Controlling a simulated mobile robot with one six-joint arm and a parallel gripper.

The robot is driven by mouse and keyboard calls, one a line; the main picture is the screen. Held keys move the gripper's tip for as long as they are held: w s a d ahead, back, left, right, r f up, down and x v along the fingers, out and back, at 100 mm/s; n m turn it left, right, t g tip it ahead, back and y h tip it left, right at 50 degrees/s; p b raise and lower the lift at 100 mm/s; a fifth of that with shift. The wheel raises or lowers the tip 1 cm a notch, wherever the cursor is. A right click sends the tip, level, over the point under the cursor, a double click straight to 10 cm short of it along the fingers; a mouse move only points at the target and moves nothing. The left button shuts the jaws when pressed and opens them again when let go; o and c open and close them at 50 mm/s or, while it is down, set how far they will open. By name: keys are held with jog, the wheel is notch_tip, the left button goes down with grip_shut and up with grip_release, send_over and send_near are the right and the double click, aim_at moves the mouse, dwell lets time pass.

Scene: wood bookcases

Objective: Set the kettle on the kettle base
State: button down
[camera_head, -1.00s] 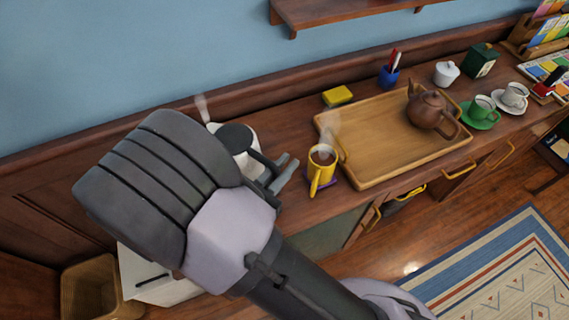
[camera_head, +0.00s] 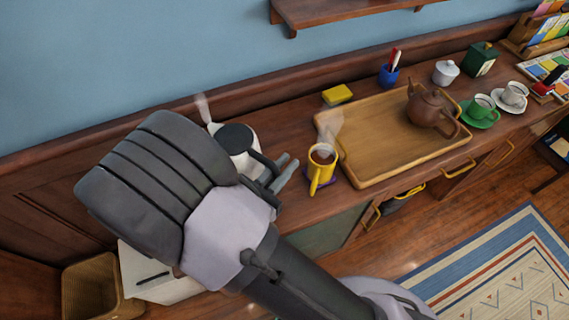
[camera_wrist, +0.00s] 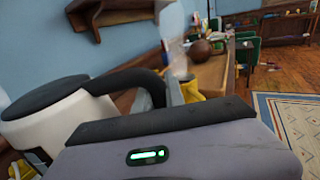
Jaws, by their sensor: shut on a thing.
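The kettle (camera_head: 238,139) is white with a dark lid, near the left end of the wooden counter, partly hidden behind my arm. In the wrist view the kettle (camera_wrist: 62,118) fills the left side, its black handle reaching towards my fingers. My gripper (camera_head: 286,172) is shut on the kettle's handle; the fingertips show just right of it. The kettle looks about upright. Steam rises at its spout. I cannot make out the kettle base; the area under the kettle is hidden by my arm.
A steaming yellow mug (camera_head: 320,166) stands close to the right of my gripper. Beyond it are a wooden tray (camera_head: 365,173) with a brown teapot (camera_head: 430,108), a yellow sponge (camera_head: 338,95) and a blue pen cup (camera_head: 389,76). A shelf (camera_head: 350,14) hangs above.

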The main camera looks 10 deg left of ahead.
jog(key=shift+f, duration=0.45)
jog(key=c, duration=1.7)
grip_release()
jog(key=p+v, duration=0.2)
jog(key=v, duration=0.9)
jog(key=shift+s+r, duration=0.1)
